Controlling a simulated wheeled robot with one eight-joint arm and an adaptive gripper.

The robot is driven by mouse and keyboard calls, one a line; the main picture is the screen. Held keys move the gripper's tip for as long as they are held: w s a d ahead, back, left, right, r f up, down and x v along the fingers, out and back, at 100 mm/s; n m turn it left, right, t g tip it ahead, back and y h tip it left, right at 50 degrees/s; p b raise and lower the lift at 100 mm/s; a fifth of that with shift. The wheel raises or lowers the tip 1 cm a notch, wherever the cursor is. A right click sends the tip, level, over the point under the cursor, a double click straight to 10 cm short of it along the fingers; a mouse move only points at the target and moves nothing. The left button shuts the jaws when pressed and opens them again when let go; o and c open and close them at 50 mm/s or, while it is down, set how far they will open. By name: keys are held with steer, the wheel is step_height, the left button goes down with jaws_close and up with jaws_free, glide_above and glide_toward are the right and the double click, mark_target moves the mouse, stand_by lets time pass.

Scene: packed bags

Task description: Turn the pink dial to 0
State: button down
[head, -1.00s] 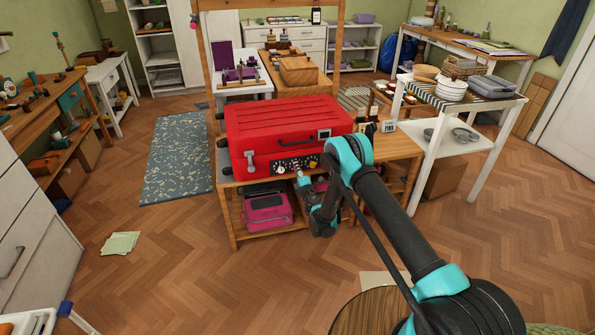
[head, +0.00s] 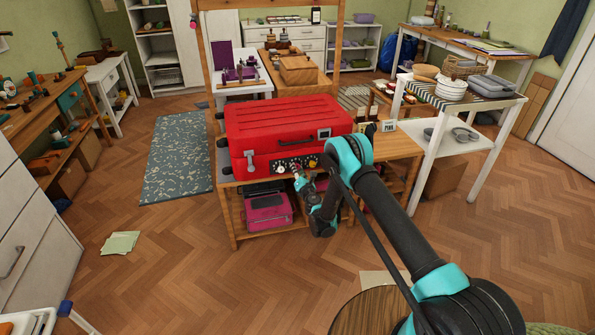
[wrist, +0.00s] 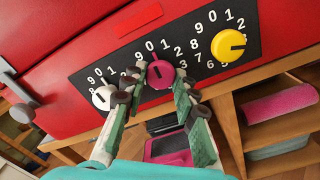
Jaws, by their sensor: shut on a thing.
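The pink dial (wrist: 161,72) is the middle of three dials on a black numbered panel (wrist: 192,30) on the front of the red case (head: 285,120). My gripper (wrist: 157,82) has its dark fingertips on either side of the pink dial and is shut on it. A 9, 0 and 1 show above the dial. In the head view my gripper (head: 298,174) is at the panel, and the fingers partly cover the dial.
A white dial (wrist: 102,97) is to the left of the pink one and a yellow dial (wrist: 228,45) to the right. The case sits on a wooden bench (head: 390,148), with a pink box (head: 268,210) on the shelf below. Open floor lies in front.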

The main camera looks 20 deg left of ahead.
steer(key=shift+s+n, duration=0.1)
steer(key=shift+n, duration=0.2)
steer(key=c, duration=1.2)
jaws_free()
step_height(320, 180, up, 10)
